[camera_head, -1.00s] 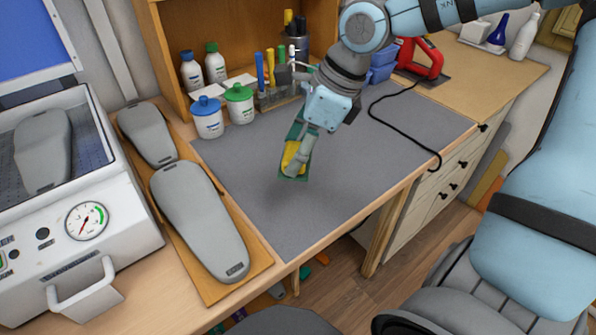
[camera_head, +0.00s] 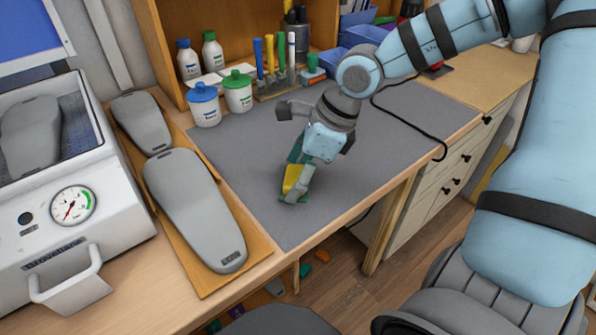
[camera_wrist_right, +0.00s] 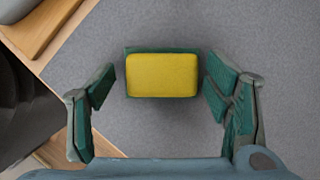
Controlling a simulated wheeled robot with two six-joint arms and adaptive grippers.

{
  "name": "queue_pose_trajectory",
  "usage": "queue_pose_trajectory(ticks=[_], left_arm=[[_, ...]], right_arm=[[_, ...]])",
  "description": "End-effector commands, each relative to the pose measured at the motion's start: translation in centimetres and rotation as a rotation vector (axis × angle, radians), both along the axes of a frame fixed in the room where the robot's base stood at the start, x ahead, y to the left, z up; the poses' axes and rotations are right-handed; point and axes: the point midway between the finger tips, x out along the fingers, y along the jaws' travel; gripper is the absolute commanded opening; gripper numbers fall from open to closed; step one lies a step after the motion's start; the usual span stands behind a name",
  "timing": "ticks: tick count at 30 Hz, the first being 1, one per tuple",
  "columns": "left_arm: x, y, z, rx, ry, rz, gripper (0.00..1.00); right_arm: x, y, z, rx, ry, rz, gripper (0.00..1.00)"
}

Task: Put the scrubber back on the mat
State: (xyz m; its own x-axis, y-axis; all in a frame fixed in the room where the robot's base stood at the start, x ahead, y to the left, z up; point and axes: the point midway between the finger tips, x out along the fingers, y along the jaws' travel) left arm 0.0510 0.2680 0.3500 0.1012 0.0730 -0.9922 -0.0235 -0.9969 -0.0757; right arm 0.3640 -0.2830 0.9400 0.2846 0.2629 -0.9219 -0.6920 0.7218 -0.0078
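The scrubber (camera_head: 291,180), a yellow block with a green layer, is on the grey mat (camera_head: 245,170) near the middle of the mat's front part. My right gripper (camera_head: 291,152) is over it with its fingers spread. In the right wrist view the scrubber (camera_wrist_right: 162,75) lies between the two green-padded fingers, with a gap of bare mat on each side. It appears to lie flat on the mat. In the head view the near finger partly hides it. My left gripper is not in view.
Two grey insole forms (camera_head: 195,210) lie on a wooden board at the left, beside a white press (camera_head: 75,240) with a gauge. Jars (camera_head: 204,104), bottles and markers stand at the back. A black cable (camera_head: 410,122) crosses the mat's right part.

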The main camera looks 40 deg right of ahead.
Motion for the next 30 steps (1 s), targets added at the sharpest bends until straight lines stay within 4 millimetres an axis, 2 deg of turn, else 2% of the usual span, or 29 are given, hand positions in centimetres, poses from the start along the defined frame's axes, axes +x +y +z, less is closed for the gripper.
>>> queue_pose_trajectory(ticks=[8, 11, 14, 21, 24, 27, 30], left_arm=[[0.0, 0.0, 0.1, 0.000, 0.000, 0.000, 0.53], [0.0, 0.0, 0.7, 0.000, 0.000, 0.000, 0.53], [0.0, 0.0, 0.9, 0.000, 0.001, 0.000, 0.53], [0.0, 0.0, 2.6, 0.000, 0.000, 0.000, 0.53], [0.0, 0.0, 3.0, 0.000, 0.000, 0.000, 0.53], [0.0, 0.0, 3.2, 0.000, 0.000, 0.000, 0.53], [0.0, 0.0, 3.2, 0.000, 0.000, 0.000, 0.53]], right_arm=[[0.0, 0.0, 0.1, 0.000, 0.000, 0.000, 0.74], [0.0, 0.0, 0.6, 0.000, 0.000, 0.000, 0.74], [-0.3, -0.4, 1.9, 0.002, -0.005, -0.002, 0.74], [-2.1, -2.1, 8.2, 0.003, -0.008, -0.002, 0.74], [-2.8, -2.7, 10.1, 0.000, -0.006, -0.001, 0.74], [-3.2, -3.1, 11.2, 0.000, -0.002, -0.002, 0.74], [-3.4, -3.2, 11.5, -0.001, 0.000, 0.000, 0.74]])
